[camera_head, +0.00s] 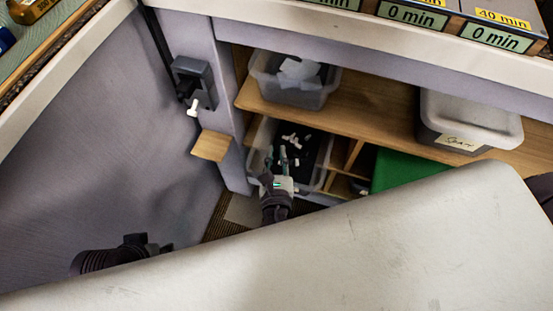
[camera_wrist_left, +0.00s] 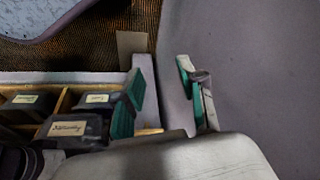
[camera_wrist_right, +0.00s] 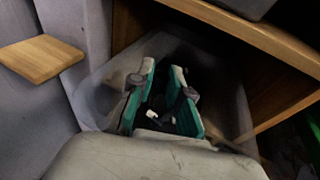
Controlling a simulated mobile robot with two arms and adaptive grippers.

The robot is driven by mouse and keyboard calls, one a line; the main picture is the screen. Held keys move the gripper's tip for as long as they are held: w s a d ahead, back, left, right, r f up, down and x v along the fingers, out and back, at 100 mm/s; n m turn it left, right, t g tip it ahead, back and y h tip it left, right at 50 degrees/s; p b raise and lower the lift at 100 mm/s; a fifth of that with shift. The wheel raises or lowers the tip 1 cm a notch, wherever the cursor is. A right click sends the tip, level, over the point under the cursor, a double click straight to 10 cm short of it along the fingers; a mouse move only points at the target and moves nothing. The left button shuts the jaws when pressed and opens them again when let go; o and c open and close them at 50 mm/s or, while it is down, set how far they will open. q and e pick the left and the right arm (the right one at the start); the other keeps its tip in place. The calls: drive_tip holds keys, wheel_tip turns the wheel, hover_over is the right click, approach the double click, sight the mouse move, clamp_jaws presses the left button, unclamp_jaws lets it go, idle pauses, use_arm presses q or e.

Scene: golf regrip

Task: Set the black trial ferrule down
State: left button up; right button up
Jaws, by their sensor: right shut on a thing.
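My right gripper (camera_head: 283,156) reaches into the lower clear bin (camera_head: 252,158) on the shelf. In the right wrist view its green-padded fingers (camera_wrist_right: 163,70) are close together over the bin's dark inside. It is shut on the black trial ferrule, which is too small and dark to make out against the dark bin. Small white pieces (camera_head: 296,140) lie in the bin near the fingertips. My left gripper shows in the left wrist view with its fingers (camera_wrist_left: 160,85) wide apart and nothing between them; in the head view only its dark arm shows at lower left.
An upper clear bin (camera_head: 290,92) stands on the wooden shelf (camera_head: 375,122) above. A lidded grey box (camera_head: 470,120) is at right, with a green panel (camera_head: 405,170) below. A small wooden ledge (camera_head: 211,145) juts out at left. A pale worktop covers the foreground.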

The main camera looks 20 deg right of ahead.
drive_tip(key=shift+f, duration=0.8)
use_arm(q)
drive_tip(key=shift+f, duration=0.5)
use_arm(e)
drive_tip(key=shift+r, duration=0.1)
drive_tip(key=shift+f+b, duration=0.3)
drive_tip(key=shift+f, duration=0.35)
drive_tip(key=o, duration=0.6)
use_arm(q)
drive_tip(key=shift+w+d+t, duration=0.25)
drive_tip(key=shift+w+t, duration=0.15)
drive_tip(key=shift+w, duration=0.4)
use_arm(e)
drive_tip(key=shift+o, duration=0.2)
